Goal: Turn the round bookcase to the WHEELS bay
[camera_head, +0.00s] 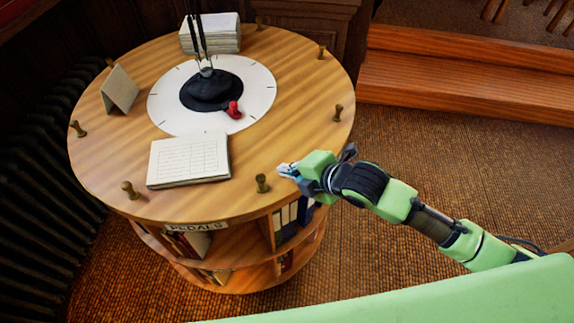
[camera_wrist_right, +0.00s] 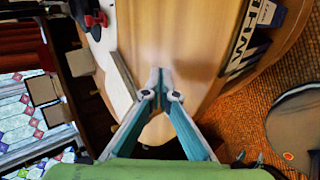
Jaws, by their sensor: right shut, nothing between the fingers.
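The round wooden bookcase (camera_head: 285,130) stands left of centre, with short brass pegs around its top rim. A plate reading PEDALS (camera_head: 196,227) is on its front edge above a bay of books. No WHEELS plate is readable in the head view. My right gripper (camera_head: 284,170) is shut and empty at the right front rim, just right of a brass peg (camera_head: 262,183), with a small gap between them. In the right wrist view, its closed fingertips (camera_wrist_right: 161,74) are over the wooden top (camera_wrist_right: 200,45). My left gripper is not in view.
The top holds a pad of paper (camera_head: 188,160), a red knob (camera_head: 234,109) on a white disc, a black-based stand (camera_head: 210,90), a folded card (camera_head: 119,90) and a paper stack (camera_head: 210,38). A dark radiator (camera_head: 40,180) is at left. Wooden steps (camera_head: 460,85) are behind; carpet at right is clear.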

